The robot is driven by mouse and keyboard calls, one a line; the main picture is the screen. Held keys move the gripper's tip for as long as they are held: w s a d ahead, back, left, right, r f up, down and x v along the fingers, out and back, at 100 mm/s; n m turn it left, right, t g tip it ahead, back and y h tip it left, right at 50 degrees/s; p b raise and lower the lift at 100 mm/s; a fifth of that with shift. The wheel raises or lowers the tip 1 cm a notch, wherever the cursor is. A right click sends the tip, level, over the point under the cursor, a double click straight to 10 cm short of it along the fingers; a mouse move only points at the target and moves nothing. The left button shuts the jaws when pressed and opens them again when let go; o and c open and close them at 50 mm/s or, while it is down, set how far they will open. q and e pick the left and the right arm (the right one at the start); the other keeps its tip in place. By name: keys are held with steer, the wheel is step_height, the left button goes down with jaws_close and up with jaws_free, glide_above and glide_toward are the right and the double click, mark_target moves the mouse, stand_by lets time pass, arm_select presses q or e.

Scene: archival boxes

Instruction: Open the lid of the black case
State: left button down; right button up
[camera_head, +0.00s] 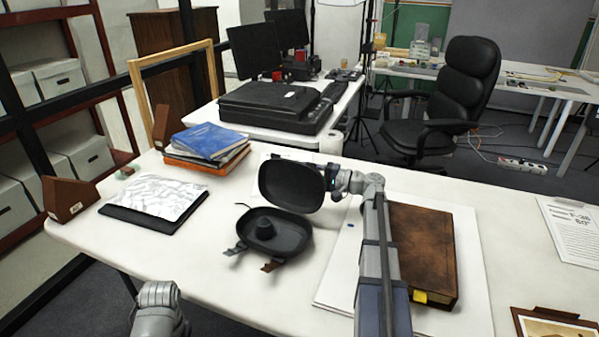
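The black oval case (292,239) sits on the white table near the middle, with a round dark knob-like part inside its base. Its lid (291,184) stands raised, tilted back above the base, with its dark inner side facing me. My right arm reaches in from the bottom right, and my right gripper (330,187) is at the lid's right edge. Its fingers are mostly hidden at or behind the lid, so I cannot tell whether they grip it. Part of my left arm shows at the bottom left, away from the case; its gripper fingers are not visible.
A large brown book (424,245) lies right of my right arm. Blue and orange books (207,148) and a black folder with crumpled paper (155,199) are at left. A framed item (555,322) is front right. The table before the case is clear.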

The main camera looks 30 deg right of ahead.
steer(key=shift+c, duration=0.2)
jaws_close()
stand_by(1.1)
